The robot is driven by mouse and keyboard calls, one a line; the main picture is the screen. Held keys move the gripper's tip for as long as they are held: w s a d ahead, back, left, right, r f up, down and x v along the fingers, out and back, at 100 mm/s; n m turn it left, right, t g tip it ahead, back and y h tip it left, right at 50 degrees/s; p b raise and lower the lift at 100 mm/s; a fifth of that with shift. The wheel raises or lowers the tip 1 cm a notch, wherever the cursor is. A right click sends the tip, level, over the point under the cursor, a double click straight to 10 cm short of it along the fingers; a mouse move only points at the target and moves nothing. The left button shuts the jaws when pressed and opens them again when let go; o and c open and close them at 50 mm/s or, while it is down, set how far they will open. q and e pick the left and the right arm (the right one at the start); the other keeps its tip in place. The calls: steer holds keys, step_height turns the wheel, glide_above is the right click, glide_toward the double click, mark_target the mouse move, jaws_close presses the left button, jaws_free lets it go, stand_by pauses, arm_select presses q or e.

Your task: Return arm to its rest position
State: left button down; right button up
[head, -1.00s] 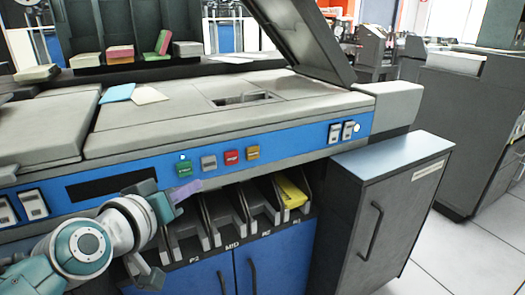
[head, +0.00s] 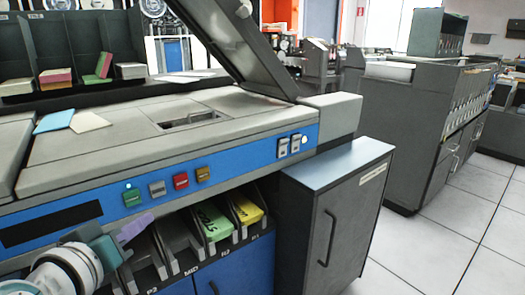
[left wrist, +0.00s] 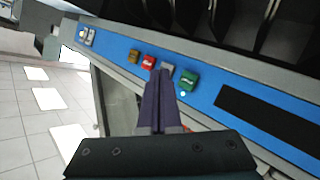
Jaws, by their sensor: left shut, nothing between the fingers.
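My left gripper (head: 135,229) has purple fingers and is at the lower left of the head view, in front of the blue panel's lower edge and the card pockets. In the left wrist view its fingers (left wrist: 159,88) are shut with nothing between them. There the tips overlap the blue panel just below the grey button (left wrist: 166,69), beside the green button (left wrist: 189,80); whether they touch is not clear. The rest of my left arm is partly cut off by the lower left of the head view. My right arm is not in view.
The sorting machine (head: 150,115) has a raised lid (head: 235,40). Green cards (head: 212,222) and yellow cards (head: 245,208) lie in neighbouring pockets. A grey cabinet (head: 345,215) stands right of the pockets. Tiled floor (head: 430,255) is open at the right.

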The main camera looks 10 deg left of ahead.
arm_select(q)
steer(key=s+d+r+m+g+h+p, duration=0.3)
steer(key=s+d+r+m+p, duration=0.2)
steer(key=d+r+p, duration=0.25)
steer(key=s+d+r+m+g+y+p, duration=0.15)
steer(key=s+r+g+p, duration=0.25)
steer(key=s+r+p, duration=0.5)
steer(key=s+r+m+g+p, duration=0.2)
steer(key=s+r+g+p, duration=0.2)
steer(key=s+r+p, duration=0.5)
step_height(320, 180, up, 33)
steer(key=s+p, duration=0.2)
steer(key=p, duration=3.1)
